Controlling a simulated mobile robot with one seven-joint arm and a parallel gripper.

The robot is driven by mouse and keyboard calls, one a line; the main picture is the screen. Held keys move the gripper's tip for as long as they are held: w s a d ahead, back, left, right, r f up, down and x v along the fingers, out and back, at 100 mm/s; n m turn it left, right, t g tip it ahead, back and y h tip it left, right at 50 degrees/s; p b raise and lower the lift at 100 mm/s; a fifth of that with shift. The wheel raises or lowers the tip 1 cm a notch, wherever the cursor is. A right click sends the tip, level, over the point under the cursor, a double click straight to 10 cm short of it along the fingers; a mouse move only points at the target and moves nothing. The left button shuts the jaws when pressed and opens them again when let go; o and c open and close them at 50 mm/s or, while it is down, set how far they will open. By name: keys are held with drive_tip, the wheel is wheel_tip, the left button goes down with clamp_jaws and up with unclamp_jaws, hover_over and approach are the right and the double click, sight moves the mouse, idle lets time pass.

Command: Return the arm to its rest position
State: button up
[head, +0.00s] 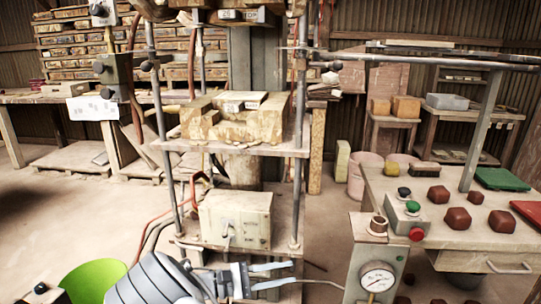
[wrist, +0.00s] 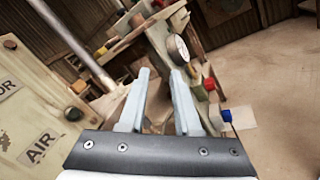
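My gripper (head: 294,273) is low in the middle of the head view, in front of the tile press's base. Its two pale fingers point right and stand apart, with nothing between them. My grey arm (head: 155,280) comes in from the bottom left. In the wrist view my gripper (wrist: 160,74) also shows open and empty. The tile press (head: 297,190) stands upright behind it, with a block-like mould (head: 245,120) on its middle shelf and a cream box (head: 235,218) lower down.
A gauge pillar (head: 377,279) stands right of the gripper; its gauge also shows in the wrist view (wrist: 178,50). Right is a table (head: 470,232) with reddish-brown pieces and a button box (head: 405,218). A green bucket (head: 93,280) is lower left. Floor at left is mostly clear.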

drive_tip(key=s+d+r+m+g+y, duration=0.55)
drive_tip(key=s+d+r+y, duration=0.3)
drive_tip(key=d+y, duration=0.2)
drive_tip(key=s+r+m+t+y, duration=0.4)
drive_tip(key=s, duration=0.4)
drive_tip(key=s+r+m+t+y, duration=0.3)
drive_tip(key=s+r+t+y, duration=0.15)
drive_tip(key=s, duration=0.25)
wheel_tip(320, 180, up, 21)
drive_tip(key=g+p, duration=0.1)
drive_tip(key=p, duration=2)
drive_tip(key=shift+d+h, duration=0.3)
drive_tip(key=shift+h, duration=0.1)
drive_tip(key=shift+a, duration=0.1)
